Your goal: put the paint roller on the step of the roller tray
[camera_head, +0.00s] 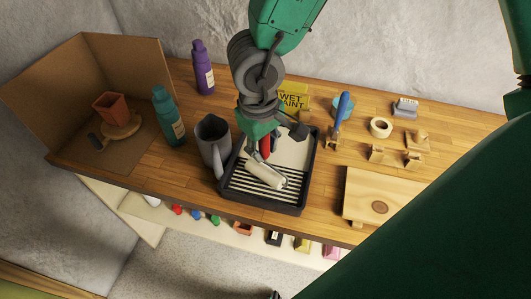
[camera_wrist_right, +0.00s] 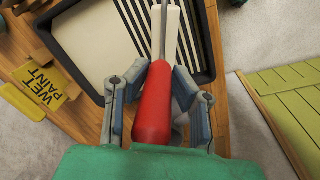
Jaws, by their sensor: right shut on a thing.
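The paint roller has a red handle (camera_head: 265,146) and a white roller cover (camera_head: 266,174). My right gripper (camera_head: 271,142) comes down from the top of the head view, shut on the red handle. In the right wrist view the handle (camera_wrist_right: 153,105) lies between the fingers (camera_wrist_right: 161,76), with the cover (camera_wrist_right: 166,32) beyond. The black roller tray (camera_head: 262,204) sits on the bench below, with a smooth pale part and a black-and-white striped part. The cover is over the striped part; whether it touches is unclear. My left gripper is not in view.
A grey jug (camera_head: 212,142) stands close to the tray's left side. A yellow wet paint sign (camera_head: 293,99) is behind it. A blue-handled tool (camera_head: 342,111) and a wooden board (camera_head: 378,200) are to the right. A teal bottle (camera_head: 168,118) is at the left.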

